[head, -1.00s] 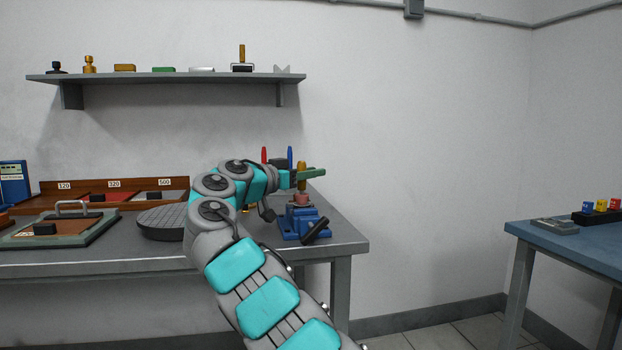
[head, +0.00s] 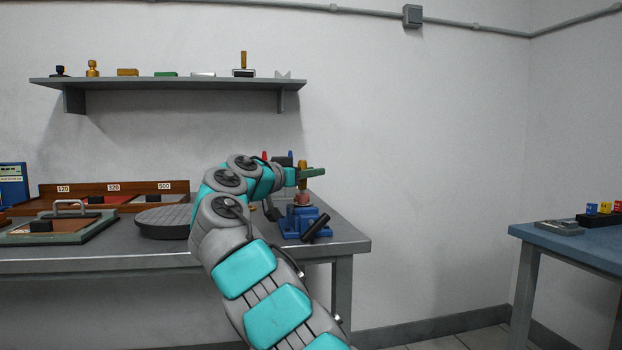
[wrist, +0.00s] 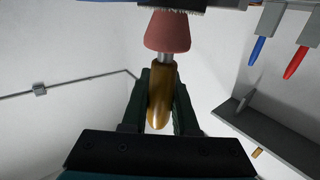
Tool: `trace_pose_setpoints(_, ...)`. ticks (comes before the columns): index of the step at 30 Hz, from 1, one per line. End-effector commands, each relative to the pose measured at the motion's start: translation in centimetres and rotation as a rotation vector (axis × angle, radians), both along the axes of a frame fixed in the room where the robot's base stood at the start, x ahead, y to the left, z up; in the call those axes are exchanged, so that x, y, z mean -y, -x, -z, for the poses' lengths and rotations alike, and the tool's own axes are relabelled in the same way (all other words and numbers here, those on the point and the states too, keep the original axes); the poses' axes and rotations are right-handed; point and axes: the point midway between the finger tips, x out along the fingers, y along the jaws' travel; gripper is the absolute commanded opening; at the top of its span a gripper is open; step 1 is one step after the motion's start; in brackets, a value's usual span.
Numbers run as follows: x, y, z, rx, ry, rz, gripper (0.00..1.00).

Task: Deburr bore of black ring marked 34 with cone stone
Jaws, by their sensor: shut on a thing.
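My gripper (head: 300,175) is shut on the tan handle (wrist: 160,98) of the cone stone, with one dark finger on each side of it. The pinkish-red cone stone (wrist: 168,32) sits on a short metal shank beyond the handle. In the head view the tool is upright, with the cone stone (head: 302,198) low, just over the blue vise (head: 303,222). In the wrist view the stone's narrower end meets a dark edge at the top of the picture. The black ring and its mark cannot be made out, so I cannot tell how the stone sits in its bore.
A black vise handle (head: 316,228) sticks out at the front right of the bench (head: 120,262). A round dark plate (head: 165,222) and a tray with numbered bays (head: 113,188) stand left. Red (wrist: 295,62) and blue (wrist: 263,48) pointed things are near the vise. A blue table (head: 570,246) is right.

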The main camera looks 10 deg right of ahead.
Motion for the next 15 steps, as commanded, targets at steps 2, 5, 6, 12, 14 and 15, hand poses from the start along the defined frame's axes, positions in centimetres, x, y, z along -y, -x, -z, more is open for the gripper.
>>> trace_pose_setpoints(2, -0.09, -0.07, 0.38, -0.001, -0.001, -0.012, 0.00)
trace_pose_setpoints(5, -0.16, -0.09, 0.37, 0.000, 0.000, -0.026, 0.00)
trace_pose_setpoints(6, -0.19, -0.11, 0.38, 0.000, 0.000, -0.031, 0.00)
trace_pose_setpoints(12, -0.22, -0.11, 0.40, 0.001, -0.001, -0.056, 0.00)
trace_pose_setpoints(14, -0.21, -0.15, 0.44, -0.001, -0.002, -0.065, 0.00)
trace_pose_setpoints(15, -0.21, -0.18, 0.46, -0.002, -0.002, -0.071, 0.00)
